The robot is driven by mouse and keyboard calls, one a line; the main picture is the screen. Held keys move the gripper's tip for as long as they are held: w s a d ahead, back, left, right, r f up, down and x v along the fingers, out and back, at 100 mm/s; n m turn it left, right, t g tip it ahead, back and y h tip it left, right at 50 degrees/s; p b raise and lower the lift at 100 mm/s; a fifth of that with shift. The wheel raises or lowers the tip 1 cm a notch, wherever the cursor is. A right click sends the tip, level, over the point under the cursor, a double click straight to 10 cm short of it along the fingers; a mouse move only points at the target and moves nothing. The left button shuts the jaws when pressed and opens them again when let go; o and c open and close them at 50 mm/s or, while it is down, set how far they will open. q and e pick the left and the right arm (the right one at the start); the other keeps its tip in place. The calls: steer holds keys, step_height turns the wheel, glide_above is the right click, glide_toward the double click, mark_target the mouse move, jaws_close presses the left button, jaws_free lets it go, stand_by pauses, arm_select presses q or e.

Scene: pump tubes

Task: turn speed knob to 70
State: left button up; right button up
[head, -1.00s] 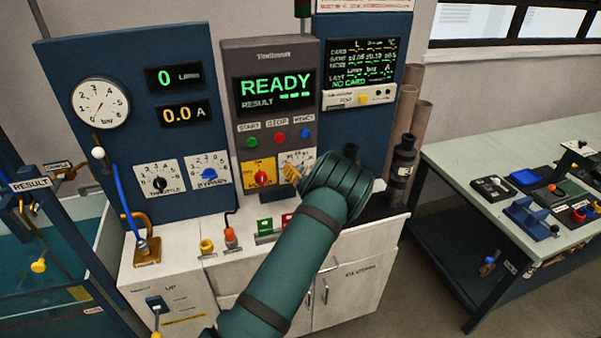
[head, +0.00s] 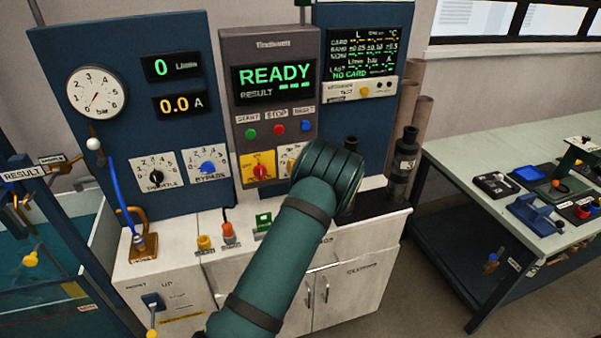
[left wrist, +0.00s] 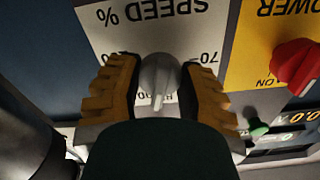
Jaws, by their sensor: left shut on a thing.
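The speed knob (left wrist: 160,78) is a grey knob on a white plate (left wrist: 150,35) marked SPEED %, upside down in the left wrist view. My left gripper (left wrist: 158,88) has one ochre finger on each side of the knob and is shut on it. The knob's white pointer line points down in that view, away from the SPEED lettering. A 70 mark shows beside the right finger; the left finger partly hides another mark. In the head view my left wrist hides the knob, and only the left part of the speed plate (head: 285,160) shows. My right gripper is not in view.
The yellow power plate (left wrist: 262,45) with its red knob (left wrist: 298,65) is close beside the speed plate. The READY display (head: 274,78) and start, stop and reset buttons are above. A bypass dial (head: 208,167) is farther left. A dark pump cylinder (head: 404,160) stands right.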

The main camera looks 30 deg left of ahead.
arm_select(q)
steer(key=n+b, duration=0.4)
steer(key=b, duration=0.1)
steer(key=n+b, duration=0.2)
steer(key=b, duration=0.1)
steer(key=shift+a+f, duration=0.1)
steer(key=shift+f, duration=0.15)
steer(key=n+b, duration=0.4)
steer(key=shift+r+b, duration=0.1)
steer(key=shift+b, duration=0.2)
steer(key=shift+n+b, duration=0.3)
steer(key=shift+n, duration=0.2)
steer(key=n, duration=0.2)
steer(key=shift+r+n+b, duration=0.15)
steer(key=shift+n+b, duration=0.15)
steer(key=shift+n, duration=0.1)
steer(key=n, duration=0.3)
steer(key=shift+r, duration=0.1)
steer(key=shift+n, duration=2.2)
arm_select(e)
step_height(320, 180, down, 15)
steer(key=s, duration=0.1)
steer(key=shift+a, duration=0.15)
arm_select(q)
steer(key=o, duration=1.3)
steer(key=shift+c, duration=0.2)
